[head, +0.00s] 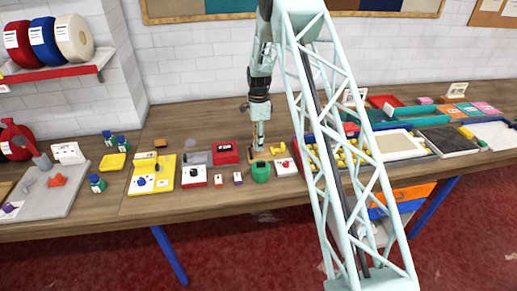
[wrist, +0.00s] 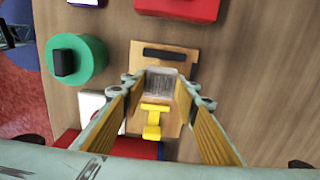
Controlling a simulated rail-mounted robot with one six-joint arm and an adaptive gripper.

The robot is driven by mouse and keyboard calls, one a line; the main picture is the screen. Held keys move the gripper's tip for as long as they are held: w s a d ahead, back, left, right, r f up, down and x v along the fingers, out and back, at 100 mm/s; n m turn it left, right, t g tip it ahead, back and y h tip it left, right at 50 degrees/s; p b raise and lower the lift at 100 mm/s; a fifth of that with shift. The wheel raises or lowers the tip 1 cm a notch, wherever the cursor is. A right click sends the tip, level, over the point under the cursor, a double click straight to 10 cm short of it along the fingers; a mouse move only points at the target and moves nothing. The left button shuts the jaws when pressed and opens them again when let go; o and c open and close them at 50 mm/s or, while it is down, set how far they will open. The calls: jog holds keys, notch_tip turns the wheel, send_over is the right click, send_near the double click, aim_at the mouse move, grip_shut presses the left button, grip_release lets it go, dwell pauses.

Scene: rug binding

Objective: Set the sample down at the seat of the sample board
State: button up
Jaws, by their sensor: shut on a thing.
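My gripper (wrist: 160,84) points down over the sample board (wrist: 196,58), a tan wooden board with a black strip near one edge. The gripper is shut on the sample (wrist: 161,84), a small piece with a grey, textured top, between its fingertips. The sample appears over the middle of the board; I cannot tell whether it touches it. A yellow piece (wrist: 155,120) shows between the fingers, nearer the wrist camera's lower edge. In the head view my gripper (head: 259,147) is low over the bench, and the sample there is too small to make out.
A green round container (head: 260,173) stands close in front of the board. A red box (head: 225,154) is to the left, and a white-topped block (head: 286,168) is at the right. A tray of yellow pieces (head: 346,155) lies farther right, partly behind my arm.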

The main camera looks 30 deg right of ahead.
jog(key=shift+f, duration=1.8)
jog(key=shift+f, duration=0.25)
jog(key=o, duration=0.8)
jog(key=shift+r, duration=0.25)
jog(key=shift+r, duration=5.95)
jog(key=shift+r, duration=0.1)
